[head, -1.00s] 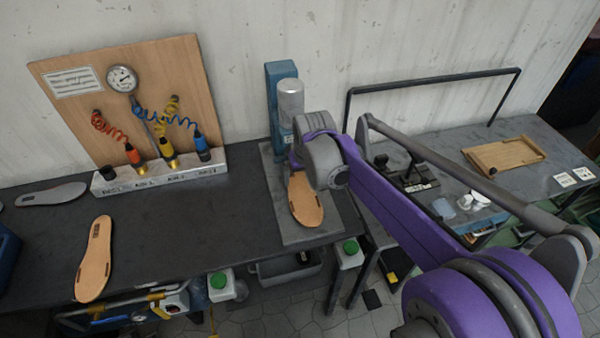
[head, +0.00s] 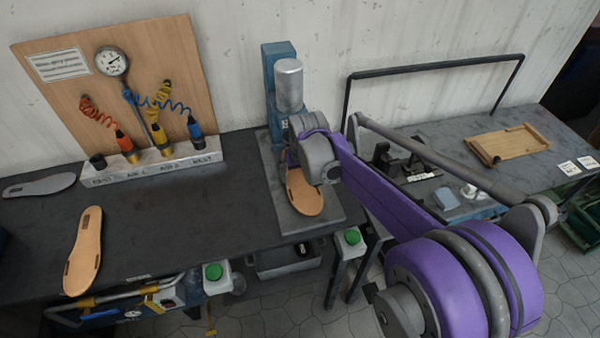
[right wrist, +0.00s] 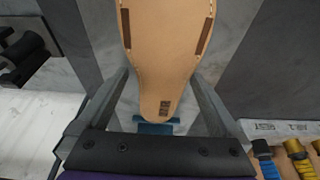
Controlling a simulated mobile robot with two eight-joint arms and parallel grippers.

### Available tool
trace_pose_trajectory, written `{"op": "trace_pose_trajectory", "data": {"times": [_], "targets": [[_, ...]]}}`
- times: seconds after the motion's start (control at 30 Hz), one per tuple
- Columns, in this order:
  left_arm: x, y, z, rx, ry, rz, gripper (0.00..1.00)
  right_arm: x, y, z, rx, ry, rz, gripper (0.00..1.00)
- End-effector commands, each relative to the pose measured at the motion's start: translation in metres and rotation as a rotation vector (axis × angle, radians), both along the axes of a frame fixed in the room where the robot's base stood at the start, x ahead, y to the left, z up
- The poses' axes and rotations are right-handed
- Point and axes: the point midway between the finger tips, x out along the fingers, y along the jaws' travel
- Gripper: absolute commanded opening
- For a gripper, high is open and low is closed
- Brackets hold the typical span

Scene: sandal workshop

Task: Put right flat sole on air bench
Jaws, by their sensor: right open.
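A tan flat sole with dark patches (head: 304,194) lies on the grey plate of the blue press, pointing towards the bench's front edge. My right gripper (right wrist: 161,80) is open, with one finger on each side of this sole in the right wrist view, where the sole (right wrist: 165,45) shows its narrow end between them. In the head view my wrist hides the fingers and part of the sole. A second tan sole (head: 83,250) lies on the dark air bench (head: 165,220) at the left. My left gripper is not in view.
The blue press (head: 278,65) with its metal cylinder stands right behind my gripper. The air tool rack (head: 150,168) holds several coloured tools in front of a board with a gauge. A grey sole (head: 40,186) lies at the far left. The bench middle is clear.

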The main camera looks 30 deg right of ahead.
Motion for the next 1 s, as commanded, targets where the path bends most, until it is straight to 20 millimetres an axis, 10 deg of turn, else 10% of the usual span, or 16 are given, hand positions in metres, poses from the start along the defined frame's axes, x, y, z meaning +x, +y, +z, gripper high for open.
{"op": "trace_pose_trajectory", "data": {"times": [0.17,0.53,1.0], "targets": [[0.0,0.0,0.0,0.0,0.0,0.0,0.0,0.0,0.0,0.0,0.0,0.0,0.0,0.98],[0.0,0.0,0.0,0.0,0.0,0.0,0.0,0.0,0.0,0.001,0.0,0.0,0.0,0.32],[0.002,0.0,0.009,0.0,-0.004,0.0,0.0,-0.009,0.002,0.012,0.0,-0.001,0.0,0.31]]}}
